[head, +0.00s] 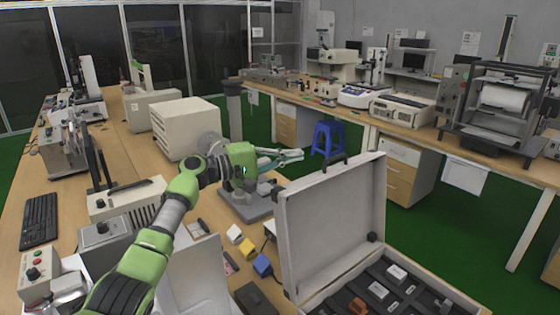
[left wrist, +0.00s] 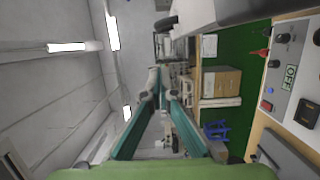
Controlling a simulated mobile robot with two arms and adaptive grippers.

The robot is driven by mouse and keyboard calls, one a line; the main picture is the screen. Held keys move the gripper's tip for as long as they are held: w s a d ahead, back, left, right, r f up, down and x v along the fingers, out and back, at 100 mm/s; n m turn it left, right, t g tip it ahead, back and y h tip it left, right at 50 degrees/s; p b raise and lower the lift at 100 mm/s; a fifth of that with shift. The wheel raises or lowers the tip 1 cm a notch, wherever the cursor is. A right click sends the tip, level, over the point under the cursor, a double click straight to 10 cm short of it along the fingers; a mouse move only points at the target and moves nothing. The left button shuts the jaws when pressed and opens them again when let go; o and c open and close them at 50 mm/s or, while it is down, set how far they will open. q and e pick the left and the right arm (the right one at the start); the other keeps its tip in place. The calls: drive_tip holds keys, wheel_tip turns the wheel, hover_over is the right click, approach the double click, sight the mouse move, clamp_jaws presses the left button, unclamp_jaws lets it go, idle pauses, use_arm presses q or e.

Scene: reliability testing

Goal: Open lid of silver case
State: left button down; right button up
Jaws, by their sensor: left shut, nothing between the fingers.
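The silver case stands at the bottom right of the head view with its lid (head: 335,220) raised upright. A dark handle (head: 334,160) sits on the lid's top edge. The case's dark interior (head: 350,291) shows, holding several small parts. My left gripper (head: 298,155) is left of the lid's top edge, its fingers pointing right, apart from the lid in the picture. It is shut and empty. In the left wrist view its teal fingers (left wrist: 160,82) come together at the tips. My right gripper is not in view.
Yellow and blue blocks (head: 247,247) lie left of the case. A cream box (head: 186,128) stands on the same bench. A blue stool (head: 328,138) is on the green floor. A second bench (head: 340,110) with instruments runs along the back right.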

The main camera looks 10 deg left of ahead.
use_arm(q)
drive_tip(key=d+p, duration=0.2)
drive_tip(key=s+d+p, duration=0.1)
drive_tip(key=d+p, duration=0.2)
drive_tip(key=shift+d, duration=0.35)
drive_tip(key=shift+s, duration=0.1)
idle(0.3)
